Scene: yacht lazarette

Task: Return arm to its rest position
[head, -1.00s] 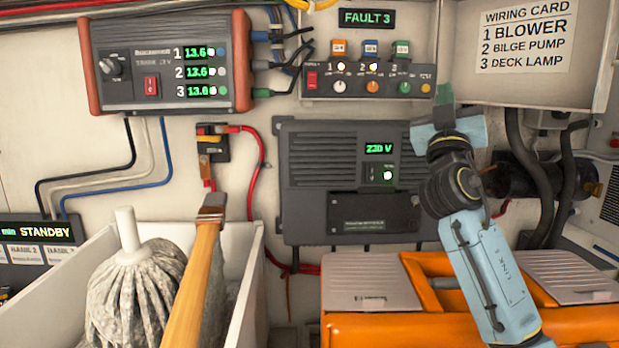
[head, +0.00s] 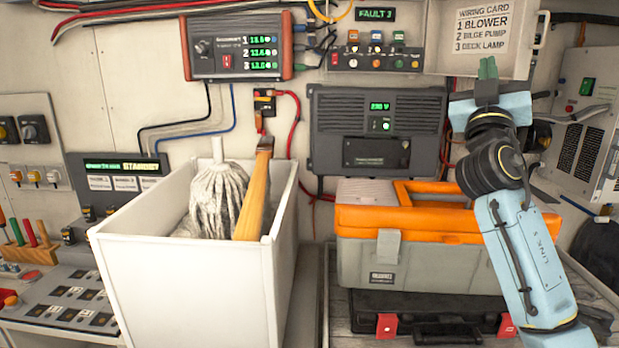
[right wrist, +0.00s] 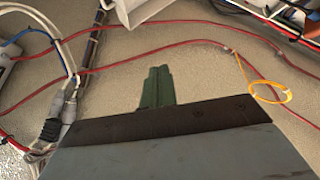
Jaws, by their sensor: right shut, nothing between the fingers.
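My right arm comes in from the lower right of the head view and reaches up in front of the orange-lidded toolbox (head: 420,225). Its right gripper (head: 487,68) points up, just below the wiring card (head: 485,30) and apart from it. The green fingers are together and hold nothing. In the right wrist view the closed green fingers (right wrist: 157,86) point at a bare wall with red cables. My left gripper is not in view.
A white bin (head: 195,275) with a mop (head: 218,195) stands left of the toolbox. A black case (head: 430,310) lies under the toolbox. On the wall are the charger (head: 238,45), the fault switch panel (head: 375,58) and the inverter (head: 375,135). A grey vented unit (head: 585,140) is at right.

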